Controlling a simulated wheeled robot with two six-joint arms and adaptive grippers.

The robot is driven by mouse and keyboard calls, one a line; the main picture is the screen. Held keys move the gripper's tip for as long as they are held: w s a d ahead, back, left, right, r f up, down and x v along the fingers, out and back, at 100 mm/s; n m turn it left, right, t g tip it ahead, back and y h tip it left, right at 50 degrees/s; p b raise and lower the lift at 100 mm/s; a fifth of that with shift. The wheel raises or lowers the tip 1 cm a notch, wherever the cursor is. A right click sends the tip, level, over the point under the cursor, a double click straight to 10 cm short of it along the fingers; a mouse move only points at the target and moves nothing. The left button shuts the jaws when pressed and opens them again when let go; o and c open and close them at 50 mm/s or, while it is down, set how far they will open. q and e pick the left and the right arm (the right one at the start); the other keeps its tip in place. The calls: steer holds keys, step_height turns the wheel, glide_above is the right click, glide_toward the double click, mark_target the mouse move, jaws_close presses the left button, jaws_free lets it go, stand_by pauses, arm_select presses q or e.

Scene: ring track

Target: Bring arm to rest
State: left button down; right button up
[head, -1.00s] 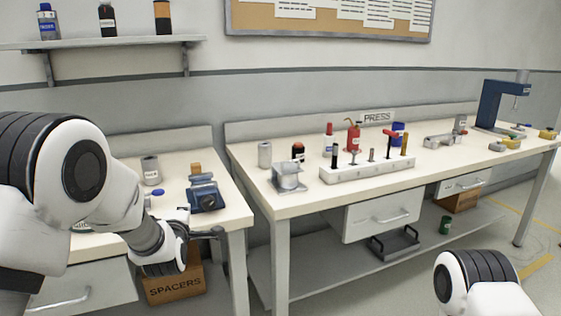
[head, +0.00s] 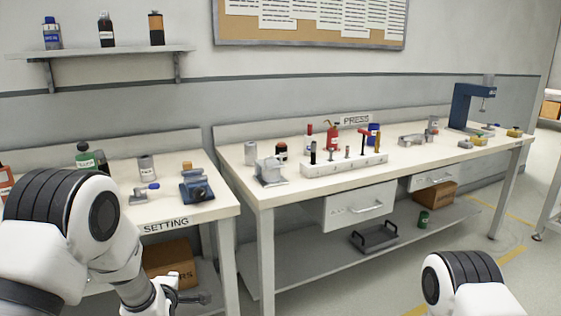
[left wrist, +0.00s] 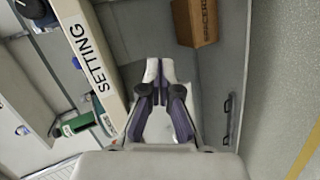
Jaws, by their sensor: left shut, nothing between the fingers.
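My left arm comes in from the left in the head view. My left gripper (head: 196,297) hangs low, in front of the setting bench (head: 222,209) and below its top. In the left wrist view my left gripper (left wrist: 160,75) has its fingers together at the tips, with nothing between them. Beyond it there is open space beside the bench edge. Only a white and black part of my right arm shows at the bottom right of the head view; its gripper is out of view.
A box marked spacers (head: 168,259) sits under the setting bench. It also shows in the left wrist view (left wrist: 194,20). The press bench (head: 262,196) stands to the right, with a blue press (head: 463,107) at its far end. Floor is clear at the lower right.

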arm_select(q)
steer(key=s+f+m+g+h, duration=0.1)
steer(key=s+f+m+g, duration=0.35)
steer(key=s+f, duration=0.9)
steer(key=s+f+m+g+h, duration=0.1)
steer(key=s+f+m+g, duration=0.3)
steer(key=s+f, duration=0.95)
steer(key=s+d+r+m+g, duration=0.25)
steer(key=s+m+g, duration=0.4)
steer(key=s, duration=0.95)
step_height(320, 180, up, 19)
steer(key=m+t+p, duration=0.1)
steer(key=m+p, duration=0.1)
steer(key=p, duration=1.6)
steer(key=shift+w+m+t+h+p, duration=0.25)
steer(key=shift+m+t+h+p, duration=0.1)
steer(key=shift+m+t+h, duration=0.05)
